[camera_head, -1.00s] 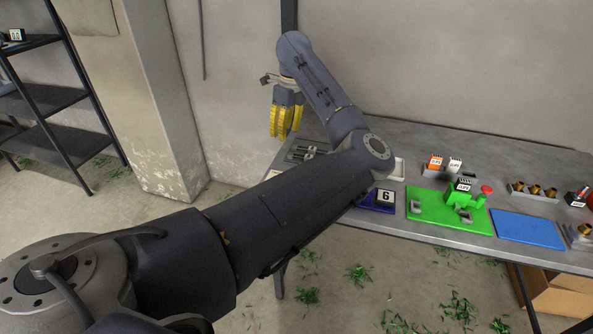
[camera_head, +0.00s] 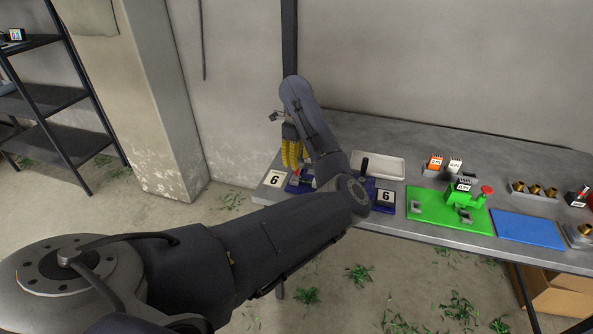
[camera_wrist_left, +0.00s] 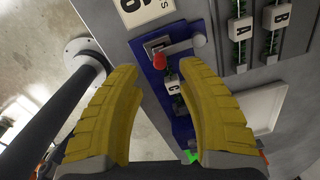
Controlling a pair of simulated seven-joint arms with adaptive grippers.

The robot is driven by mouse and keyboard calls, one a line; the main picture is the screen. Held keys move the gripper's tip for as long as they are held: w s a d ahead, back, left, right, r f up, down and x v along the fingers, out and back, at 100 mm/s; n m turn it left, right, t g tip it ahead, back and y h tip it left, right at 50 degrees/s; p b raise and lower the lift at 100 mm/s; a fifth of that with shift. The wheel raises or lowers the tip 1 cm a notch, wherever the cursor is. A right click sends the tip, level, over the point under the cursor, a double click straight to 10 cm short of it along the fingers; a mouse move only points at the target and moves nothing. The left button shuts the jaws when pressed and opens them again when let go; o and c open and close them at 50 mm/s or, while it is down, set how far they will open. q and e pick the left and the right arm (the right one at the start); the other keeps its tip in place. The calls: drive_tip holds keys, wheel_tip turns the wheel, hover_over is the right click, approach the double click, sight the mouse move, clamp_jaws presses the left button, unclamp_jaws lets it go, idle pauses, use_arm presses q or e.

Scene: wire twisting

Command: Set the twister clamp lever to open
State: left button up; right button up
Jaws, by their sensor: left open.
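The twister has a dark blue base (camera_head: 297,187), mostly hidden behind my left arm in the head view. In the left wrist view its blue base (camera_wrist_left: 150,75) carries a red-knobbed lever (camera_wrist_left: 159,63) and a grey metal bar beside it. My left gripper (camera_head: 292,164) has yellow fingers and hangs over the twister's left end. In the left wrist view the gripper (camera_wrist_left: 160,82) is open, with the red knob showing between and just beyond its fingertips. I cannot tell the lever's setting. The fingers hold nothing. My right gripper is not in view.
A pale tray (camera_head: 378,164), green fixture (camera_head: 427,209) and blue mat (camera_head: 528,228) lie further right. Clips marked A and B (camera_wrist_left: 240,27) are near the gripper.

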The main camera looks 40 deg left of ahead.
use_arm(q)
drive_tip(key=shift+f, duration=2.5)
drive_tip(key=shift+c, duration=0.4)
clamp_jaws()
